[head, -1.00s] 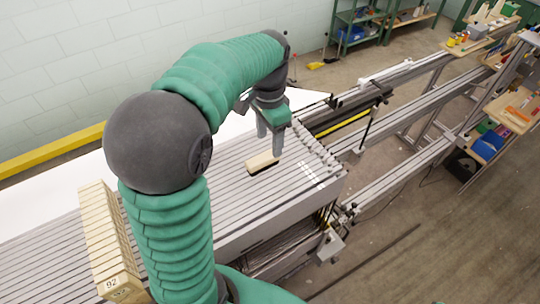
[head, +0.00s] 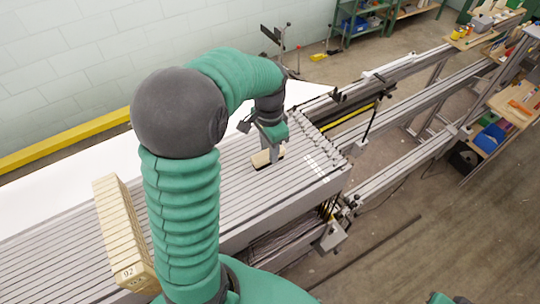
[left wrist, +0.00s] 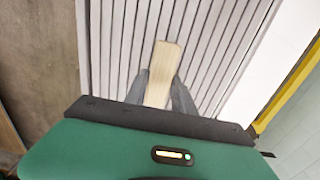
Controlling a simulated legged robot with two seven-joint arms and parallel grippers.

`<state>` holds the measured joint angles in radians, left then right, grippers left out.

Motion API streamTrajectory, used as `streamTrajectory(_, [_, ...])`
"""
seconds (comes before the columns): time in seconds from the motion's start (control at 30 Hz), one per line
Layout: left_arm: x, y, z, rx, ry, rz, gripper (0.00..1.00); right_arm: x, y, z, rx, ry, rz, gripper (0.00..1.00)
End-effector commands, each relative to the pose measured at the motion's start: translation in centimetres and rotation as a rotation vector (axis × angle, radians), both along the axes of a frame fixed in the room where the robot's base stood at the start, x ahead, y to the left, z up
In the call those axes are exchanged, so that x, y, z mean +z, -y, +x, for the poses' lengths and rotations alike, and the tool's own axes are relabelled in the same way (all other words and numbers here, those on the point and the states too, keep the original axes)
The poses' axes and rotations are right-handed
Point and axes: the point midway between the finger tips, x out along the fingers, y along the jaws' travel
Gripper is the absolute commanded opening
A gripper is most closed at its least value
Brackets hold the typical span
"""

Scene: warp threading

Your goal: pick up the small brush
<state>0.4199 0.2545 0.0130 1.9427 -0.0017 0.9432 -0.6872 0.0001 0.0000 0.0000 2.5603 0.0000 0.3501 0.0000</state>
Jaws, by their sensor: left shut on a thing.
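The small brush (head: 262,159) has a pale wooden back and lies on the grey slatted bed (head: 318,172) of the machine. It also shows in the left wrist view (left wrist: 164,64), where its near part sits between the two grey fingers. My left gripper (head: 273,156) reaches down to the brush, and in the left wrist view its fingers (left wrist: 159,92) are shut on the brush's sides. The bristle side is hidden beneath the wooden back. My right gripper is not in view.
A wooden block row marked 92 (head: 122,232) stands on the bed at the left. Metal rails (head: 420,155) run off to the right. A shelf with a blue bin (head: 489,139) stands at the far right. Slats around the brush are clear.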

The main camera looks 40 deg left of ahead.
Motion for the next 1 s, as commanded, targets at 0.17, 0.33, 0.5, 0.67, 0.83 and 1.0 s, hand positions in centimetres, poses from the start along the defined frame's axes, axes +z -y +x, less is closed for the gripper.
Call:
streamTrajectory(0.17, [-0.2, 0.1, -0.1, 0.000, -0.004, 0.002, 0.00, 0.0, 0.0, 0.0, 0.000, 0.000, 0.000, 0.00])
streamTrajectory(0.33, [-0.2, 0.2, -0.1, 0.000, -0.004, 0.001, 0.00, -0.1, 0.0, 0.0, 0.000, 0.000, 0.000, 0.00])
streamTrajectory(0.5, [0.2, 0.2, 0.0, -0.001, -0.003, 0.001, 0.00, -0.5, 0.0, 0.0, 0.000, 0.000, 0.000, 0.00])
streamTrajectory(0.67, [2.0, 0.1, 0.1, -0.001, 0.003, 0.003, 0.00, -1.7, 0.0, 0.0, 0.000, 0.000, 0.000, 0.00])
streamTrajectory(0.83, [3.2, 2.2, 0.9, -0.008, 0.002, 0.002, 0.00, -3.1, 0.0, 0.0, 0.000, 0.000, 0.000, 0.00])
streamTrajectory(1.0, [3.5, 5.8, 2.7, -0.008, 0.002, 0.002, 0.00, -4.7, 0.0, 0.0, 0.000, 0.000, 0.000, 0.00])
